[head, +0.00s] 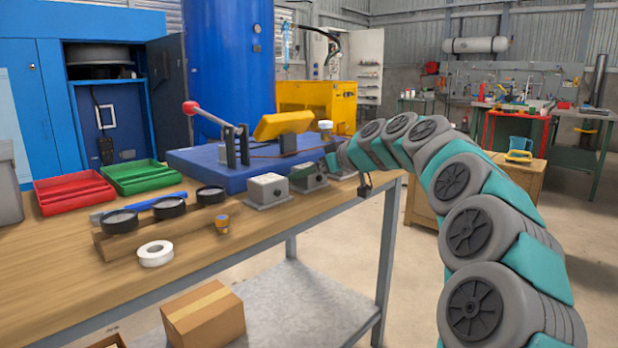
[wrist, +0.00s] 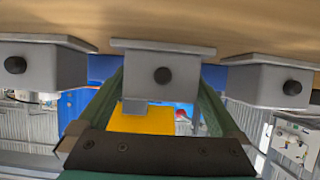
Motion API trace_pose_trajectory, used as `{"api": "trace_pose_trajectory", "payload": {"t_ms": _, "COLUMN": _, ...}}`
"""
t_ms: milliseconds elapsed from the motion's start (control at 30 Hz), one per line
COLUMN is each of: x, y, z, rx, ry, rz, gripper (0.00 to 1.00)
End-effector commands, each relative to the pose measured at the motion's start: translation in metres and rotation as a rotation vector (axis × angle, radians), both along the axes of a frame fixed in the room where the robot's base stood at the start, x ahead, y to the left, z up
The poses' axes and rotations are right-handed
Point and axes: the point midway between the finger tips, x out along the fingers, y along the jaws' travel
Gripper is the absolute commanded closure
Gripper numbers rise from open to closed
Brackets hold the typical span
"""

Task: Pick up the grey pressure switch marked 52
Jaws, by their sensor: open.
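Three grey box-shaped switches with black round knobs show in the wrist view, where the picture is upside down: one at left (wrist: 40,68), one in the middle (wrist: 163,73) and one at right (wrist: 270,82). No number is readable, so I cannot tell which is marked 52. My gripper (wrist: 162,88) is open, with its green fingers on either side of the middle switch; I cannot tell whether they touch it. In the head view two grey switches, a nearer one (head: 267,190) and a farther one (head: 308,177), stand along the bench edge. My gripper (head: 334,161) is just beyond them, partly hidden.
The wooden bench (head: 60,250) also holds a blue plate (head: 210,170) with a red-knobbed lever and yellow part, red trays (head: 75,193), green trays (head: 143,177), gauges on a wooden block (head: 165,228) and a white tape roll (head: 155,253). A carton (head: 205,320) sits on the lower shelf.

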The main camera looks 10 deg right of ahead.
Motion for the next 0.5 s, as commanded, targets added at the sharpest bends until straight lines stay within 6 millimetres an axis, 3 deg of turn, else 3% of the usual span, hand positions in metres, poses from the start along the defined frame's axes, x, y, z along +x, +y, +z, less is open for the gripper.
{"api": "trace_pose_trajectory", "payload": {"t_ms": 233, "x": 0.0018, "y": 0.0012, "z": -0.0006, "rx": 0.001, "ry": -0.001, "rz": 0.0, "gripper": 0.01}}
{"api": "trace_pose_trajectory", "payload": {"t_ms": 500, "x": 0.0015, "y": 0.001, "z": -0.0006, "rx": 0.001, "ry": 0.0, "rz": 0.0, "gripper": 0.31}}
